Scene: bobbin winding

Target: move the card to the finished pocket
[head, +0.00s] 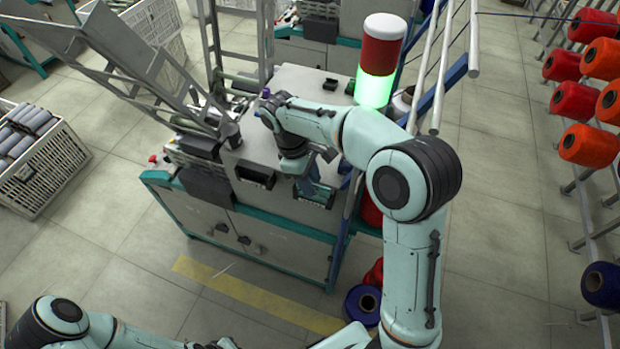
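My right arm reaches over the winding machine (255,215), and its wrist bends down at the machine's front edge. My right gripper (308,187) is at the rightmost dark pocket (318,197) on the machine front. Its fingers are small and partly hidden, so I cannot tell whether they are open or shut. I cannot make out the card or any pocket labels. My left arm lies low at the bottom left, and its gripper does not show.
A signal lamp (381,60), red above lit green, stands on the machine's back right. Blue and red cones (363,303) stand on the floor by its right corner. A crate of bobbins (45,165) is at left, a rack of orange cones (590,143) at right.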

